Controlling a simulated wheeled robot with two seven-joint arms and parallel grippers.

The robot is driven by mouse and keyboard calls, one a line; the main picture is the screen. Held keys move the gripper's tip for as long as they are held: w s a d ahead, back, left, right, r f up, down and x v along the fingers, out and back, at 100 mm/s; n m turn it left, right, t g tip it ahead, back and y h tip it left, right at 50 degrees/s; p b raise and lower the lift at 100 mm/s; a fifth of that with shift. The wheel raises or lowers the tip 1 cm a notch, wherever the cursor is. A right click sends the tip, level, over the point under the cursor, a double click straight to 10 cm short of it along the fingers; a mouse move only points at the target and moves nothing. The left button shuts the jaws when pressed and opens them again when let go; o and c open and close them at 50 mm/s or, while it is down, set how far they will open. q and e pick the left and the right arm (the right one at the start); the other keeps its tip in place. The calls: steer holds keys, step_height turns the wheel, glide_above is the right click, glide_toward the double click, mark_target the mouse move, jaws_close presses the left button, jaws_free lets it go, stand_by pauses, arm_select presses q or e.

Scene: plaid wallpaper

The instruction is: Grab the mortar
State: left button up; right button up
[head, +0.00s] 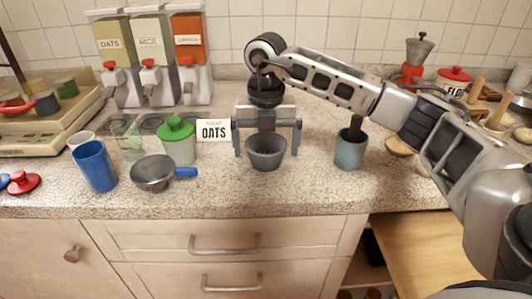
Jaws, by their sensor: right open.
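The mortar is a dark grey, ribbed bowl (266,158) standing upright on the speckled counter, near the middle of the head view. My right gripper (267,150) points down over it. Its two fingers are open, one on the left and one on the right of the bowl's rim, with a small gap showing on each side. The palm hides the space behind the bowl. My left gripper is not in view.
Left of the mortar are an OATS card (214,130), a green-lidded jar (177,142), a blue-handled metal cup (153,173) and a blue cup (95,166). A grey-blue cup (350,152) stands to the right. Dispensers (150,55) stand behind. The counter's front edge is close.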

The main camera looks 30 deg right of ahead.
step_height(320, 180, down, 2)
steer(key=shift+c, duration=0.3)
steer(key=c, duration=1)
steer(key=shift+w+r, duration=0.1)
steer(key=c, duration=0.3)
